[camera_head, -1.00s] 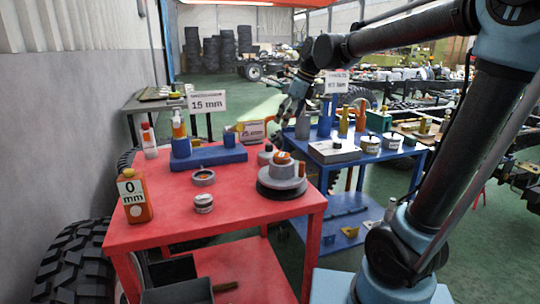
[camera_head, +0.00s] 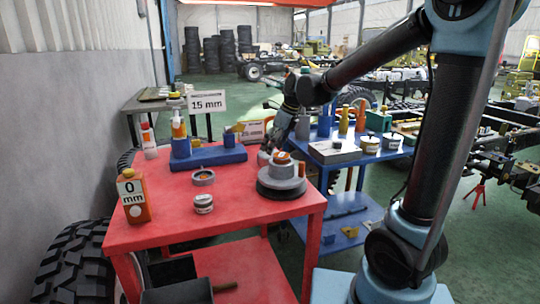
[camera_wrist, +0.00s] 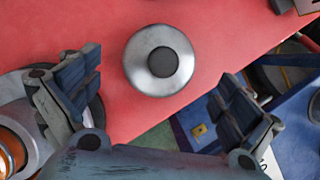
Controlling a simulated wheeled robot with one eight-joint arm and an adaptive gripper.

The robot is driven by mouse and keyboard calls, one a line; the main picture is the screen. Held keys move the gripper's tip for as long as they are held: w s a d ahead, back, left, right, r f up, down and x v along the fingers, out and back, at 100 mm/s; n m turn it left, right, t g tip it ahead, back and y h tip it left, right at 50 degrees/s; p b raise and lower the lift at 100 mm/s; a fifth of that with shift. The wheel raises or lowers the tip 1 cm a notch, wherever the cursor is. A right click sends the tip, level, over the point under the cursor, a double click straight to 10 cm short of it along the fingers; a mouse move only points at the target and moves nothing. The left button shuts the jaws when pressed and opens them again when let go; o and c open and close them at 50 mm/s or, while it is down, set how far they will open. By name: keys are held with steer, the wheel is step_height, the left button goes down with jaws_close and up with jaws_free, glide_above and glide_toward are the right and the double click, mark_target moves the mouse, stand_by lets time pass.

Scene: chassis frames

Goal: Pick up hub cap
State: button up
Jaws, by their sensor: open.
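The hub cap (camera_wrist: 159,60) is a round silver disc with a dark centre. It lies on the red table (camera_wrist: 215,35) in the wrist view. In the head view the hub cap (camera_head: 263,158) is small and grey, behind the large hub, partly covered by my gripper. My gripper (camera_wrist: 158,80) is open, with one finger left of the cap and one to its right, both lower in the picture. Nothing is between the fingers. In the head view my gripper (camera_head: 274,146) hangs over the table's back right edge, close to the cap. Whether it touches is unclear.
A large grey hub with an orange part (camera_head: 282,182) stands close in front of the cap. A blue block (camera_head: 208,158), several bottles and two round tins stand further left. A blue table (camera_head: 340,170) with parts stands behind right.

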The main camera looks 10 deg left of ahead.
mark_target(263, 159)
steer(key=shift+x, duration=2.65)
steer(key=shift+r, duration=0.1)
steer(key=c, duration=1.2)
